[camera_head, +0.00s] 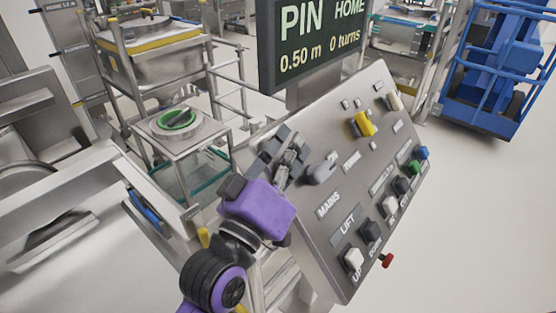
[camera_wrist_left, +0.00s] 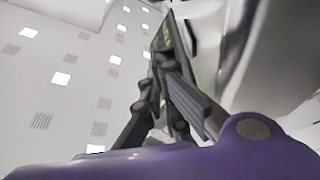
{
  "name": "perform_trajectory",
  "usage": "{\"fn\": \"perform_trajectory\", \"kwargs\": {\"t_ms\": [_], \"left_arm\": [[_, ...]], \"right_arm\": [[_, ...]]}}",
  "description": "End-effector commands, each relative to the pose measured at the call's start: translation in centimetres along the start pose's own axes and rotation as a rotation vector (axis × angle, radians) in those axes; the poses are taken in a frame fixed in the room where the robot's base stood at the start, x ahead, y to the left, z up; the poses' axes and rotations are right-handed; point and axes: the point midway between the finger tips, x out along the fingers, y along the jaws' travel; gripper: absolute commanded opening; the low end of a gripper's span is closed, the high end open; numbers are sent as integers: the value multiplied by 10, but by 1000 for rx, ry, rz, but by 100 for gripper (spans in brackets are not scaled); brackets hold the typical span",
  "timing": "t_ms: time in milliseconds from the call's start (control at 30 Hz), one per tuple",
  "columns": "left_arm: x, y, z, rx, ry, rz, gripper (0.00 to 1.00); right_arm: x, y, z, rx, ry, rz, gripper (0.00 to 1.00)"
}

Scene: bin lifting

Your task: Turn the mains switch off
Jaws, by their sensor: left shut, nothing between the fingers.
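The sloped grey control panel (camera_head: 345,150) stands right of centre in the head view. On it, a grey knob (camera_head: 321,171) sits just above the printed MAINS label (camera_head: 329,205); I take it as the mains switch. My left gripper (camera_head: 287,152) is shut and empty at the panel's left side, a little left of the knob. Whether it touches the panel cannot be told. My right gripper is not in view.
The panel also carries a yellow switch (camera_head: 364,124), white and dark LIFT buttons (camera_head: 353,258), green and blue buttons (camera_head: 421,153) and a red knob (camera_head: 387,260). A display (camera_head: 315,40) stands behind it. A stand with a green-ringed part (camera_head: 177,120) is left.

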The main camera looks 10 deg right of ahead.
Motion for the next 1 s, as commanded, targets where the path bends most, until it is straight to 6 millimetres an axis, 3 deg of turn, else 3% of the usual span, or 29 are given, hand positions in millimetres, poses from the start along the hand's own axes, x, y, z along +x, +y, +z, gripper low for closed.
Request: {"fn": "perform_trajectory", "kwargs": {"t_ms": [33, 233, 1000], "left_arm": [[-6, -5, 14, -5, -10, -10, 0], [-12, -5, 30, -3, -7, -9, 0], [-17, -5, 34, -7, 30, 4, 0]], "right_arm": [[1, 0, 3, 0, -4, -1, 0], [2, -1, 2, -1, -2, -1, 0], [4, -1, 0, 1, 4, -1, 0]]}}
